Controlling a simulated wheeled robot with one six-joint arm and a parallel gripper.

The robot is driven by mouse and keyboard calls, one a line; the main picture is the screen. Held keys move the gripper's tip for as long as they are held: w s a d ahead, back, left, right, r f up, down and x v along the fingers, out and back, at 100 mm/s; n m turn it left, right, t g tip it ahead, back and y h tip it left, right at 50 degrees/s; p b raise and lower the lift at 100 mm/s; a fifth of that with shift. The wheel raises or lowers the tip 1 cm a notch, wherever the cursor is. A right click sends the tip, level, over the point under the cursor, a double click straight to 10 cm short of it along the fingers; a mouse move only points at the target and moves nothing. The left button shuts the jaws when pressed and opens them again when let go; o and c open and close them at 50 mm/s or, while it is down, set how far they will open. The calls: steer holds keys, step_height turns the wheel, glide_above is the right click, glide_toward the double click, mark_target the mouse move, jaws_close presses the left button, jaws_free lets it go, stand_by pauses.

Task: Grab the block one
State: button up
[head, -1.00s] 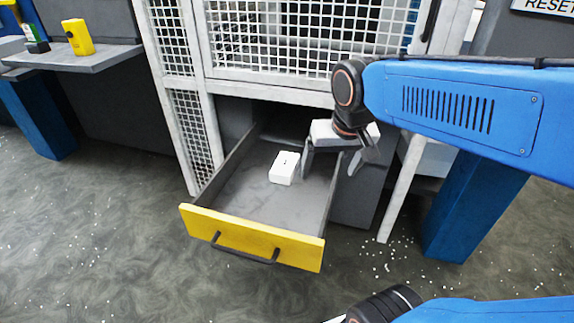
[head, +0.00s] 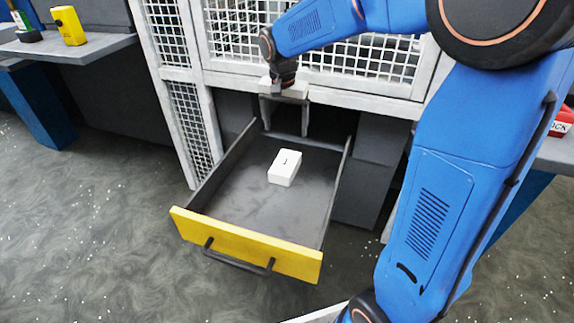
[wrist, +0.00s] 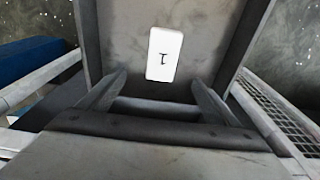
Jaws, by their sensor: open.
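The block one (head: 285,168) is a white block with a dark "1" on its top. It lies flat in the open drawer (head: 246,204), near the middle of the grey drawer floor. It also shows in the wrist view (wrist: 164,54), beyond the fingertips and a little left of centre. My gripper (head: 285,132) is open and empty, with its fingers pointing down above the back of the drawer. In the wrist view my gripper (wrist: 158,80) has its fingers apart, and the block is not between them.
The drawer has a yellow front (head: 245,244) with a dark handle. A white mesh cage (head: 350,62) stands right above and behind it. A grey shelf (head: 75,48) at the left holds a yellow object (head: 69,26) and a bottle. The floor before the drawer is clear.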

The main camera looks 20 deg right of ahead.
glide_above(286, 162)
steer(key=f, duration=1.2)
steer(key=shift+s+f, duration=0.1)
steer(key=shift+s, duration=0.1)
steer(key=shift+w+f, duration=0.15)
steer(key=shift+f, duration=1.2)
steer(key=shift+w+f, duration=0.15)
steer(key=shift+f, duration=1.15)
steer(key=c, duration=1.1)
